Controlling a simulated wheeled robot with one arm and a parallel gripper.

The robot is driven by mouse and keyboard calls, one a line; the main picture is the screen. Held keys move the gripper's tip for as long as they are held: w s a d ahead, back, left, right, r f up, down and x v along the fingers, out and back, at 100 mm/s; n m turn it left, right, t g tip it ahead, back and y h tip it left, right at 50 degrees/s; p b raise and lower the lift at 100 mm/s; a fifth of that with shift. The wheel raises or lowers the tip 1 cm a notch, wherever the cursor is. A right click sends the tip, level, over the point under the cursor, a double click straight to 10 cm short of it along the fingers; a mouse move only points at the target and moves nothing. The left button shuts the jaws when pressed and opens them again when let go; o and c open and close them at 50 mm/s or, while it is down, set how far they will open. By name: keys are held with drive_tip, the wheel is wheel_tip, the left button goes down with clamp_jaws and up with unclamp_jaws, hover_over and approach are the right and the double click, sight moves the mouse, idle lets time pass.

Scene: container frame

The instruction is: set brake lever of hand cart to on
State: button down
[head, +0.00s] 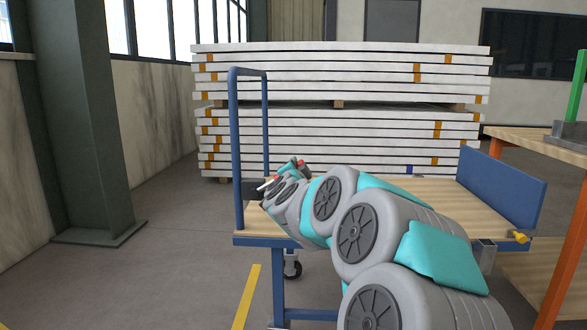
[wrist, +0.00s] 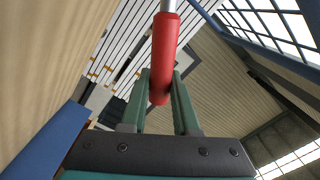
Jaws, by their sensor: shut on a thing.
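The hand cart has a blue frame with an upright handle (head: 234,150) at its left end and a wooden deck (head: 440,200). The brake lever, a red grip on a thin metal rod, runs down from the top centre in the wrist view (wrist: 164,45). My gripper (wrist: 161,78) is shut on the lower end of this red grip, one green finger on each side. In the head view my gripper (head: 284,172) is by the handle's foot, above the deck's left end. Small red spots show there, but my arm hides most of the lever and its mount.
Stacked white panels (head: 340,85) stand behind the cart. A blue end board (head: 500,185) closes the deck's right end. A wooden table with orange legs (head: 565,250) is at the right. A dark green column (head: 90,130) stands at the left, with open floor before the cart.

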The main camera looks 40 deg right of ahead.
idle(0.4)
drive_tip(key=c, duration=0.7)
unclamp_jaws()
drive_tip(key=shift+o, duration=0.2)
drive_tip(key=shift+s, duration=0.1)
drive_tip(key=v, duration=0.7)
drive_tip(key=shift+s+a+p, duration=0.25)
drive_tip(key=shift+p, duration=0.1)
